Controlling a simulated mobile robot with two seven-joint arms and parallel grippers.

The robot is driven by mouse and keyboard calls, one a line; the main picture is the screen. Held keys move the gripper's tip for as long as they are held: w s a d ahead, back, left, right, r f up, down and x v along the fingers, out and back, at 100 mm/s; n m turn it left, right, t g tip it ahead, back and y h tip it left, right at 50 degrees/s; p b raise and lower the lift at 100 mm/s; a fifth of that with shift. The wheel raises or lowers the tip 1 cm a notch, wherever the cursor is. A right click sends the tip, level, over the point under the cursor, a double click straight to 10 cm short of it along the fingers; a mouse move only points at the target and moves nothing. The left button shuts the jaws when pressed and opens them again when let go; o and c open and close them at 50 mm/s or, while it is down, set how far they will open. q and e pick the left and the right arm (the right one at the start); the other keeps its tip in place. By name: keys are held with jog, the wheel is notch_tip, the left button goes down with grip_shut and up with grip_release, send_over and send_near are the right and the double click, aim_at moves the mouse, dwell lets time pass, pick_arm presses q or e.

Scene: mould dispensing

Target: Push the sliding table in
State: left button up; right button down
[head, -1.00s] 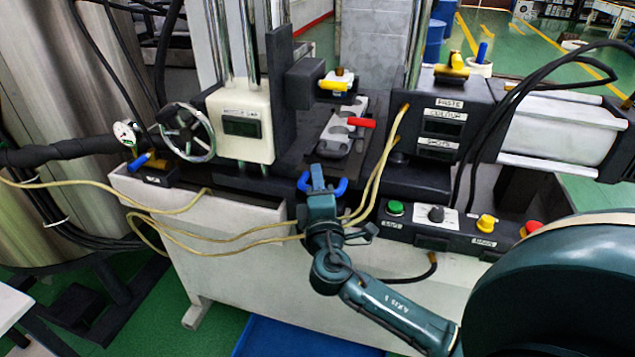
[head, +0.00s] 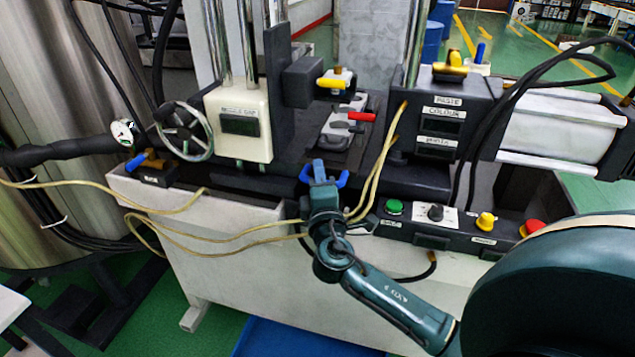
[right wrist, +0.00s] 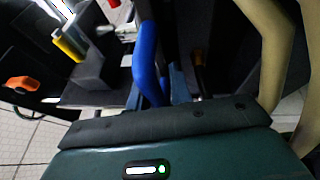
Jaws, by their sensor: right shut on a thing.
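The sliding table (head: 293,155) is the dark slide in the middle of the machine, between the white dispensing head and the label-fronted box. A grey mould (head: 338,138) with a red-handled lever (head: 361,117) lies on it. The blue handle (head: 342,179) is at its front edge; it also shows in the right wrist view (right wrist: 147,60). My right gripper (head: 320,172) is shut on the blue handle, whose two ends stick out either side of the fingers. The fingers hide the handle's middle. My left gripper is not in view.
Beige hoses (head: 375,180) run close to the right of my gripper. A control panel (head: 455,230) with green, yellow and red buttons is to the right. The white dispensing head (head: 240,145) and a handwheel (head: 184,130) are to the left.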

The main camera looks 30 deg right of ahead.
jog(key=c, duration=1.4)
grip_release()
jog(key=shift+w+d+r, duration=0.15)
jog(key=shift+d+r, duration=0.05)
jog(key=shift+r, duration=0.3)
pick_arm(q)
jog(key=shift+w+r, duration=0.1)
pick_arm(e)
jog(key=shift+f, duration=0.1)
jog(key=shift+a+f, duration=0.1)
jog(key=shift+f, duration=0.05)
pick_arm(q)
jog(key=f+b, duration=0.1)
jog(key=b, duration=0.1)
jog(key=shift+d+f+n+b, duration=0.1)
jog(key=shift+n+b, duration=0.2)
pick_arm(e)
jog(key=v, duration=1.3)
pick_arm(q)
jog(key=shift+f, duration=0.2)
pick_arm(e)
jog(key=shift+a, duration=0.1)
jog(key=shift+f, duration=0.1)
